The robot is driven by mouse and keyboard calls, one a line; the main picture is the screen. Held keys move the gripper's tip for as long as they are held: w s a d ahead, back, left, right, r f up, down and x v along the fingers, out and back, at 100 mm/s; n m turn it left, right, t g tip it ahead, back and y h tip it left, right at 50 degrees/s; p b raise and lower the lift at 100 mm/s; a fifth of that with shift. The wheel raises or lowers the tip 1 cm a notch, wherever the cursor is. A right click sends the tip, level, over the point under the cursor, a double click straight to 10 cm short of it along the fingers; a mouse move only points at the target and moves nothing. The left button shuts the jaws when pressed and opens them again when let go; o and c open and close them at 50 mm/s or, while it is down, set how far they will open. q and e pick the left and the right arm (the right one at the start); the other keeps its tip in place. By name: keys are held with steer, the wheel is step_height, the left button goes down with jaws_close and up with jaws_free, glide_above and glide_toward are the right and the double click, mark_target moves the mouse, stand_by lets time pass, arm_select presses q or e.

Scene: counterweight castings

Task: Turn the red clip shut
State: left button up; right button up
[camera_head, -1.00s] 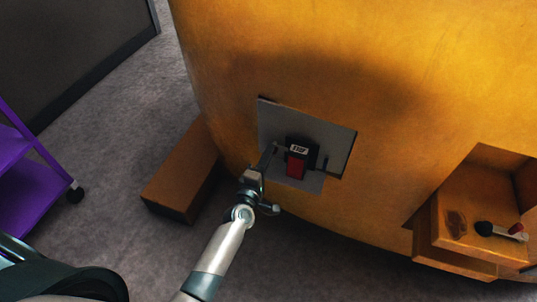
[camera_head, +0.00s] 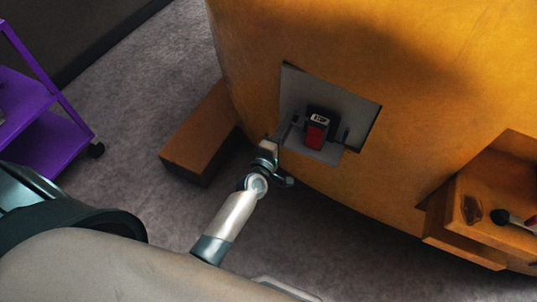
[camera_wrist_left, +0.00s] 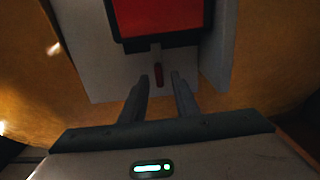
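A small red clip (camera_wrist_left: 158,76) shows in the left wrist view on a grey recessed panel (camera_wrist_left: 95,75). It points along the view, just below a larger red block in a black frame (camera_wrist_left: 160,15). In the head view the red block (camera_head: 315,136) sits in the grey recess (camera_head: 350,107) of the big orange casting; the small clip cannot be made out there. My left gripper (camera_wrist_left: 159,77) is open, with one finger on each side of the clip in the picture; I cannot tell whether it touches. In the head view the left gripper (camera_head: 285,132) is at the recess's left side.
The orange casting (camera_head: 430,70) fills the right. A brown block (camera_head: 200,135) lies on the floor to the left of my left gripper. A purple cart (camera_head: 50,140) stands at the far left. An orange ledge (camera_head: 475,240) with a dark-headed tool (camera_head: 508,218) is at the lower right.

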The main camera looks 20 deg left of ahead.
arm_select(q)
steer(key=s+b, duration=0.1)
steer(key=s, duration=1.5)
steer(key=shift+a, duration=0.3)
arm_select(e)
steer(key=shift+w+r, duration=0.25)
steer(key=shift+r, duration=0.75)
steer(key=shift+s+f, duration=0.1)
steer(key=shift+s, duration=0.05)
